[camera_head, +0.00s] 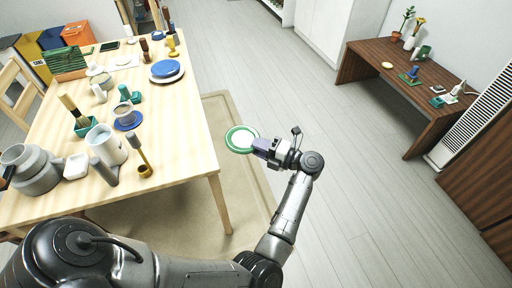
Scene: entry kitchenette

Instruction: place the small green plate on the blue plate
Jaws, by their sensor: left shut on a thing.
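The small green plate (240,132), green-rimmed with a pale centre, is held in my left gripper (258,148). The gripper is shut on the plate's right edge. The plate is in the air beyond the table's right edge, with the rug below it. The blue plate (166,68) lies near the far right part of the light wooden table, on top of a white plate (172,79). Its top looks bare. The green plate is well apart from it, nearer to me and to the right.
The table (184,140) is bare along its right side. Cups, a grey pot (33,170), a brass-based holder (141,157) and a blue saucer with a cup (128,121) crowd its left and middle. Bottles and a yellow object (172,47) stand beyond the blue plate.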

